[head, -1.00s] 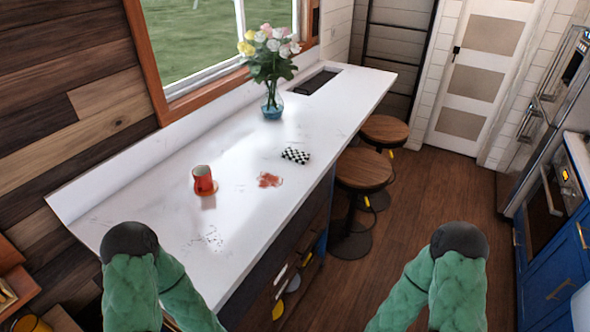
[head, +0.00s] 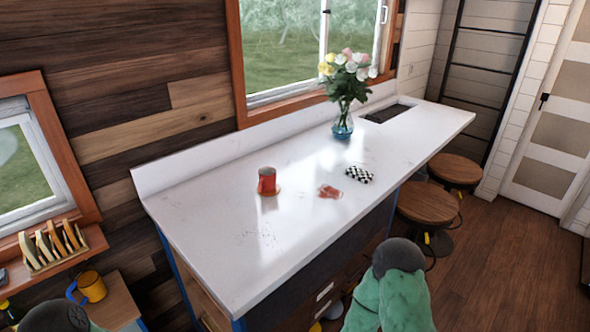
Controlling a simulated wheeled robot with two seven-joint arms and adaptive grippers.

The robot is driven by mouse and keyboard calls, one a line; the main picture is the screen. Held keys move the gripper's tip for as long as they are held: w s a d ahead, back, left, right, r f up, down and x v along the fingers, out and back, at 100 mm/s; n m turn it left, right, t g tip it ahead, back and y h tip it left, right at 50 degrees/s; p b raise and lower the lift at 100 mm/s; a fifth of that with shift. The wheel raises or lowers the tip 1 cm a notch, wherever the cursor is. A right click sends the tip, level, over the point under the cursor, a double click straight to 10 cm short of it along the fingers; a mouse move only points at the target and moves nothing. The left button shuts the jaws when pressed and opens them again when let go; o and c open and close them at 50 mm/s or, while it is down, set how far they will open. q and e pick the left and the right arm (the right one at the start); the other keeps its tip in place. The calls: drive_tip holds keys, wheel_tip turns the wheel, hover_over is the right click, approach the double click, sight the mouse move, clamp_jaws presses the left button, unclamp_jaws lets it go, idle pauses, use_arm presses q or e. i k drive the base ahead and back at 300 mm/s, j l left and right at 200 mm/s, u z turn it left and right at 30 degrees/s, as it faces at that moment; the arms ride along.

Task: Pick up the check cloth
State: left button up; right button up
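The check cloth (head: 359,174) is a small black-and-white checkered piece lying on the white counter (head: 215,222), right of its middle. A red patch (head: 329,191) lies on the counter just left of it, and a red mug (head: 267,181) stands further left. My two green arms show at the bottom of the head view, short of the counter's far items. Neither gripper's fingers can be seen, and both arms are well away from the cloth.
A glass vase of flowers (head: 343,122) stands behind the cloth near a dark sink (head: 388,113). Round wooden stools (head: 428,204) stand along the counter's right side. A yellow mug (head: 91,287) sits on a low surface at left. Floor at right is clear.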

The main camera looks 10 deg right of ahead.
sight(363, 176)
drive_tip(key=i+l+u, duration=0.15)
drive_tip(key=l+u, duration=0.3)
drive_tip(key=l, duration=0.3)
drive_tip(key=l+u, duration=0.5)
drive_tip(key=l, duration=0.2)
drive_tip(key=k+l+u, duration=0.1)
drive_tip(key=l+u, duration=0.35)
drive_tip(key=l, duration=0.3)
